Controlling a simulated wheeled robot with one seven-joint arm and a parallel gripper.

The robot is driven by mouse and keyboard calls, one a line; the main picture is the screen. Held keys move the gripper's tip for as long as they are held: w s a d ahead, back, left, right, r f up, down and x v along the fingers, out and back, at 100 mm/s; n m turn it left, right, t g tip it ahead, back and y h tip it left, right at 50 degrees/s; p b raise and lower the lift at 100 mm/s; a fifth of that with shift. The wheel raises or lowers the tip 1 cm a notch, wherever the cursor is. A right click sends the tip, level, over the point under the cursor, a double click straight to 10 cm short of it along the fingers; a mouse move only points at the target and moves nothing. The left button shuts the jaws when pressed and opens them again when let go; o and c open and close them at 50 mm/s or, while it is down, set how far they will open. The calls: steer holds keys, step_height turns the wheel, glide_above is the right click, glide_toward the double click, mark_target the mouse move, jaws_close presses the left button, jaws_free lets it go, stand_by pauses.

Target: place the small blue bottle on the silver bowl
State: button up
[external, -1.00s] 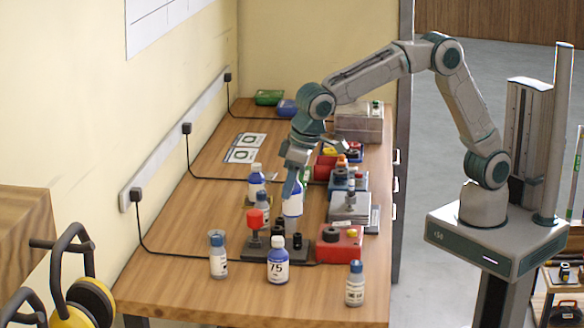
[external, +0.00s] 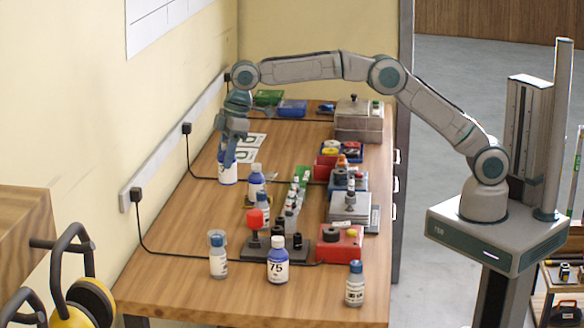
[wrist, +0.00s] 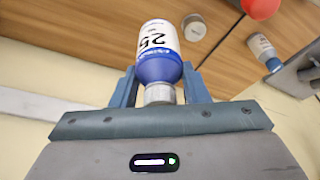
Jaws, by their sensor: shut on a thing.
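My gripper (external: 229,155) is at the back left of the wooden table, pointing down. It is shut on a white-labelled bottle with blue shoulders (external: 228,173). In the wrist view this bottle (wrist: 157,52) sits between both fingers, with its grey cap toward me and "25" on its label. I cannot tell whether its base touches the table. Other blue and white bottles stand nearer, one marked 75 (external: 278,265). I cannot make out a silver bowl for certain; a small round grey thing (wrist: 193,27) shows beside the held bottle in the wrist view.
A blue-capped bottle (external: 256,182) stands just right of the held one. Printed cards (external: 246,148) lie behind it. A red-knobbed device (external: 257,220) and a red box (external: 340,244) stand further forward. Black cables run along the left wall.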

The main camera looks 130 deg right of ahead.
steer(key=shift+w+a+f+p, duration=0.5)
steer(key=shift+w+a+f, duration=0.4)
steer(key=shift+w+f, duration=0.55)
steer(key=shift+w+a+f+p, duration=0.55)
steer(key=shift+w+a+f, duration=0.5)
steer(key=shift+f, duration=0.75)
steer(key=shift+w+a+f+p, duration=0.5)
steer(key=shift+w+a+f, duration=0.3)
steer(key=shift+w+f, duration=0.7)
steer(key=shift+s+f, duration=0.1)
steer(key=shift+f, duration=0.05)
steer(key=shift+f, duration=0.15)
steer(key=o, duration=1)
